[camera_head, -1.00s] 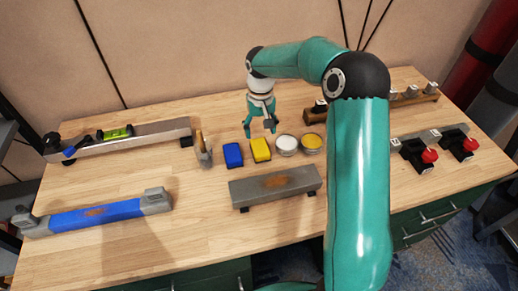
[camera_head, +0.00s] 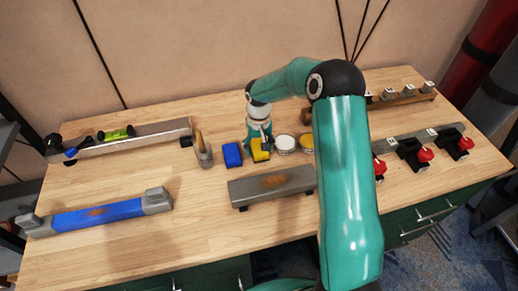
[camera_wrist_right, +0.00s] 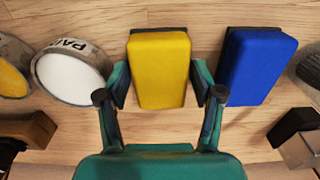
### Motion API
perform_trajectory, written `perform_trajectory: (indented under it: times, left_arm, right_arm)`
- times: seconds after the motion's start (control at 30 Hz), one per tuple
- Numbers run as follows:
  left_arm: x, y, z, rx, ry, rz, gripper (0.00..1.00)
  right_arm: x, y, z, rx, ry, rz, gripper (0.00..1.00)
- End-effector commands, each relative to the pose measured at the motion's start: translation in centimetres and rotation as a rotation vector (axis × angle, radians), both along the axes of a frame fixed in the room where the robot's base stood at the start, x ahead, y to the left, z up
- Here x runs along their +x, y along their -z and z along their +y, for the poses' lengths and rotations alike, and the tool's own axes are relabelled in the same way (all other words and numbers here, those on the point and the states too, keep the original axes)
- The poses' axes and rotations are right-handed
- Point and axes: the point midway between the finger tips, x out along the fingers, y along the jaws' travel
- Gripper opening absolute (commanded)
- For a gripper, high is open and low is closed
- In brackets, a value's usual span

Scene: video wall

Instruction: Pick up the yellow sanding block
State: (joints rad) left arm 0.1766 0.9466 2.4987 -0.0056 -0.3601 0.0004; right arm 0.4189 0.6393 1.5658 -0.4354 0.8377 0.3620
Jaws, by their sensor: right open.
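The yellow sanding block (camera_head: 260,154) lies on the wooden workbench, between the blue block (camera_head: 232,155) and the round tins. In the right wrist view the yellow block (camera_wrist_right: 159,68) sits between the two open fingers of my right gripper (camera_wrist_right: 160,92), one on each side, with small gaps visible. In the head view my right gripper (camera_head: 260,142) is low over the yellow block and covers part of its far end. My left gripper is not in view.
The blue block (camera_wrist_right: 258,66) is close beside one finger. A white tin (camera_head: 284,144) and a yellow tin (camera_head: 307,142) stand on the other side. A cup with a brush (camera_head: 204,156) is left of the blocks. A grey bar (camera_head: 270,186) lies in front.

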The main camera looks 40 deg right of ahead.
Motion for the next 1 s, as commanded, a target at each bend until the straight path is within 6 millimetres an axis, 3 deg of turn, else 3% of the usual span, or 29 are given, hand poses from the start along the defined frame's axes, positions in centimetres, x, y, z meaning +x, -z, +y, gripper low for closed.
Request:
perform_trajectory:
  times: [0.03, 0.3, 0.73, 1.0]
  left_arm:
    - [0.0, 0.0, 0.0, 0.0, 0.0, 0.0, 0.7]
    - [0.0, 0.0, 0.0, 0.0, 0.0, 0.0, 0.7]
    - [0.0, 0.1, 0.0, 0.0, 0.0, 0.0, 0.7]
    - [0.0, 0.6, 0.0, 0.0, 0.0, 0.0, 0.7]
  right_arm:
    - [0.0, 0.0, 0.0, 0.0, 0.0, 0.0, 0.62]
    - [0.0, 0.0, 0.0, 0.0, -0.001, 0.0, 0.19]
    - [0.1, -0.8, 0.0, 0.0, 0.0, -0.001, 0.19]
    - [0.2, -4.2, 0.0, -0.003, -0.001, -0.005, 0.19]
